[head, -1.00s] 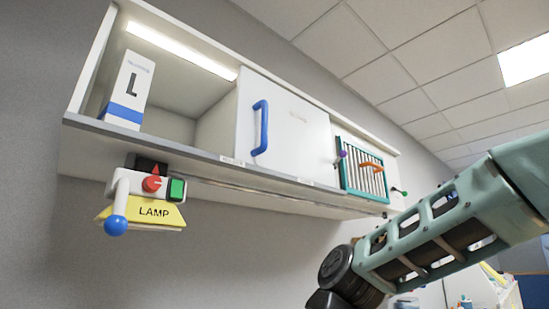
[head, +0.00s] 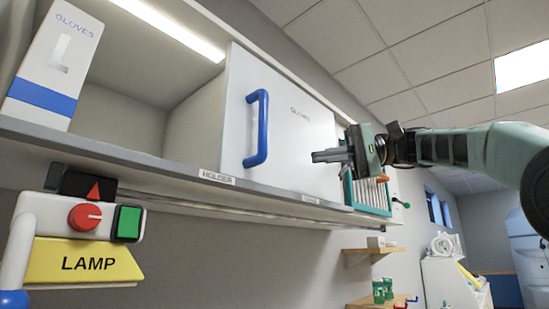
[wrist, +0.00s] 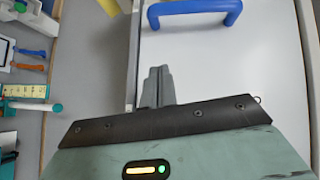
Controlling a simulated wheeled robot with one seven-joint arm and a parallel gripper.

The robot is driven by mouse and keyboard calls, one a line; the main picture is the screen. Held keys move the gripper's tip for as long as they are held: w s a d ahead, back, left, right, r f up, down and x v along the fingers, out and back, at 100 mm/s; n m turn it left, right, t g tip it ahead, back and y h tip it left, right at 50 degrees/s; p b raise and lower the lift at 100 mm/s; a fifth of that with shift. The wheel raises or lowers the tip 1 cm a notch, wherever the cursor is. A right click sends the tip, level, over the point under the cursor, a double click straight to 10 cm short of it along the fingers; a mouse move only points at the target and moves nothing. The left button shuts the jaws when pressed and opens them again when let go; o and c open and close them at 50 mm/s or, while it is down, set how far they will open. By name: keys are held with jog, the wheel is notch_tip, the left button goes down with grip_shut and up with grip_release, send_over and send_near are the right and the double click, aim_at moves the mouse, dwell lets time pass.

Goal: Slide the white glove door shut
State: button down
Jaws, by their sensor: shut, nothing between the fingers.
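The white glove door (head: 290,150), marked GLOVES, stands upright on the cabinet shelf, with a blue bar handle (head: 257,130) near its left edge. The bay to its left is open. In the head view my gripper (head: 318,156) is in front of the door's right part, fingers pointing left toward the handle, apart from it. The fingers are together and empty. In the wrist view the fingers (wrist: 158,85) overlap the door (wrist: 235,60) near an edge, and the handle (wrist: 195,10) lies beyond them at the top. Whether they touch the door cannot be told.
A white and blue glove box (head: 55,65) stands in the open bay. A yellow LAMP sign (head: 85,262) with a red knob and green button hangs below the shelf. A teal-framed rack (head: 372,196) is behind my gripper. A wooden shelf (head: 368,250) sits lower right.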

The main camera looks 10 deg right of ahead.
aim_at(275, 160)
jog(key=shift+s+a+f+p, duration=0.25)
jog(key=shift+a+p, duration=0.25)
jog(key=shift+a, duration=1.3)
jog(key=shift+s+a+f+p, duration=0.15)
jog(key=shift+a+f+p, duration=0.35)
jog(key=shift+a, duration=1.3)
jog(key=shift+s+a+f+p, duration=0.2)
jog(key=shift+a+p, duration=0.35)
jog(key=shift+a, duration=1.25)
jog(key=s+a+b, duration=0.1)
jog(key=s+a, duration=0.9)
jog(key=a, duration=0.4)
jog(key=s+a, duration=1)
jog(key=a, duration=0.4)
jog(key=shift+s+a+b, duration=0.2)
jog(key=shift+s+b, duration=0.15)
jog(key=shift+s, duration=0.15)
